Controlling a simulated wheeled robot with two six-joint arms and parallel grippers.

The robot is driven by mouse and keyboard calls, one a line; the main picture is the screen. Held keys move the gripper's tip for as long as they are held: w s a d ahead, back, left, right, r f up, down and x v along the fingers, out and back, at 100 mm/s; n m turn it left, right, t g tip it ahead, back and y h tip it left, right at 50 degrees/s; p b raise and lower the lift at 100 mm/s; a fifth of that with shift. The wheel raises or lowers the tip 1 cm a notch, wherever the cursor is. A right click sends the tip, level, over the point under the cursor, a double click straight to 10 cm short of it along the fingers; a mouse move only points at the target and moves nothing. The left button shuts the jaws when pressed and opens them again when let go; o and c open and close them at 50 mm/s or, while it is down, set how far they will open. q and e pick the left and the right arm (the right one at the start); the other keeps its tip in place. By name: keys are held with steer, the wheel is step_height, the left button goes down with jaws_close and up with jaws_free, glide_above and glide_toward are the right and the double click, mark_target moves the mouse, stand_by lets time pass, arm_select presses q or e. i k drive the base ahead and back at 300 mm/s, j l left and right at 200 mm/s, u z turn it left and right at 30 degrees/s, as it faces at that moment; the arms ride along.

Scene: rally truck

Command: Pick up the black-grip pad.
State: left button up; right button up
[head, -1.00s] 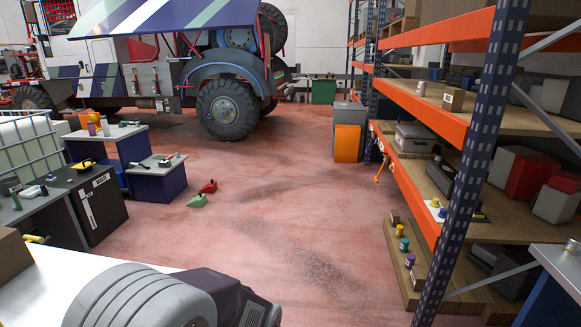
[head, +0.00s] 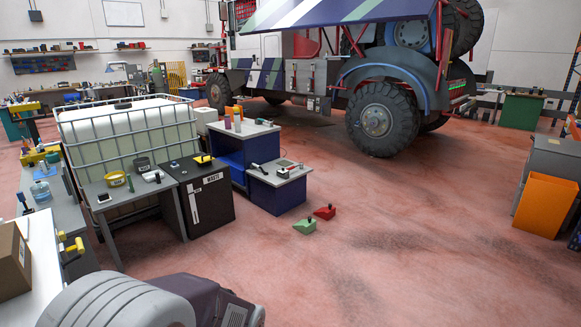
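I cannot make out for certain which thing is the black-grip pad. Small items with dark parts lie on the low blue cabinet (head: 279,194), among them a dark-handled tool (head: 257,168) and a pale item (head: 283,173). A yellow item with a dark top (head: 203,159) lies on the black waste cabinet (head: 212,205). Small dark and white items lie on the grey table (head: 125,200) beside it. A green wedge (head: 304,227) and a red wedge (head: 325,212), each with a dark knob, sit on the floor. Neither of my grippers is in view.
A caged white tank (head: 125,128) stands behind the grey table. A big truck (head: 330,75) fills the back. An orange bin (head: 545,205) stands at right. A cardboard box (head: 12,262) sits on the white table at lower left. The red floor in the middle and right is open.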

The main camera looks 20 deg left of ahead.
mark_target(104, 197)
steer(key=i+j+u, duration=0.45)
steer(key=i, duration=0.15)
steer(key=i+j+u, duration=0.2)
steer(key=i+u, duration=0.75)
steer(key=i, duration=0.3)
steer(key=i+l+u, duration=0.35)
steer(key=i+u, duration=0.15)
steer(key=i+j+z, duration=0.35)
steer(key=i+j, duration=0.55)
steer(key=i, duration=0.45)
steer(key=i+j+z, duration=0.4)
steer(key=i+j, duration=0.9)
steer(key=j, duration=0.2)
steer(key=j+z, duration=0.15)
steer(key=i+j, duration=0.05)
steer(key=j, duration=0.05)
